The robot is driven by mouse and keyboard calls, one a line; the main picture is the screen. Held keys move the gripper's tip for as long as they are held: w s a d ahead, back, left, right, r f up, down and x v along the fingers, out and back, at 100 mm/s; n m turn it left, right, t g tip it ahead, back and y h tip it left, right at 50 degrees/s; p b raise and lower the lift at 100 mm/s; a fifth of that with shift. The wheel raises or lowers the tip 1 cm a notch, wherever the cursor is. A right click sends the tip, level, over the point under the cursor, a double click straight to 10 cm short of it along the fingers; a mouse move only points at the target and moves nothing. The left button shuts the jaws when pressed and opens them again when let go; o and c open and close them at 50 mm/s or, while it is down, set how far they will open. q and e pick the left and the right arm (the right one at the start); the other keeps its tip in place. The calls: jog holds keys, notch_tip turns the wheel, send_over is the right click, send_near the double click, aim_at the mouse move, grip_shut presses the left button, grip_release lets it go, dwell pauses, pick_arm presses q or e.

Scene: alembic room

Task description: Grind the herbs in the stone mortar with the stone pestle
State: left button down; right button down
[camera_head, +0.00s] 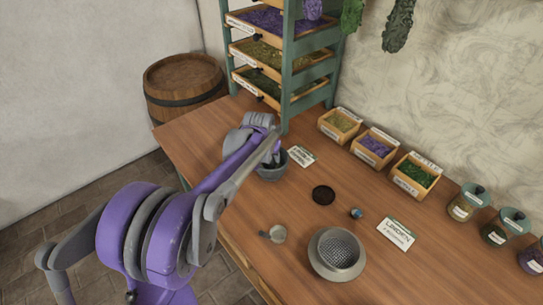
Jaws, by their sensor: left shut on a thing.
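The stone mortar (271,173) is a small grey bowl upright on the wooden table, below the end of my left arm. My left gripper (268,153) is over the mortar's mouth, partly hidden by my purple and grey forearm. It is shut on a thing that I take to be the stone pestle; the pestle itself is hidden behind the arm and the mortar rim. The herbs inside the mortar cannot be made out. My right gripper is not in view.
A white card (301,156) lies right of the mortar. A green rack (287,75) rises behind; herb boxes (373,151) and jars (465,203) line the wall side.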

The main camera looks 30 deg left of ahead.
pick_arm(q)
jog(key=shift+w+d+r, duration=0.1)
jog(key=shift+w+d, duration=0.1)
jog(key=shift+d, duration=0.3)
jog(key=shift+w+a, duration=0.25)
jog(key=shift+a, duration=0.4)
jog(key=shift+s+d, duration=0.3)
jog(key=shift+s, duration=0.15)
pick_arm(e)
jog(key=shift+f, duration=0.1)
pick_arm(q)
jog(key=shift+w, duration=0.75)
jog(key=shift+s+a, duration=0.35)
jog(key=shift+s, duration=0.15)
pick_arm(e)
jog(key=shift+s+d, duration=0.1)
pick_arm(q)
jog(key=shift+f, duration=0.2)
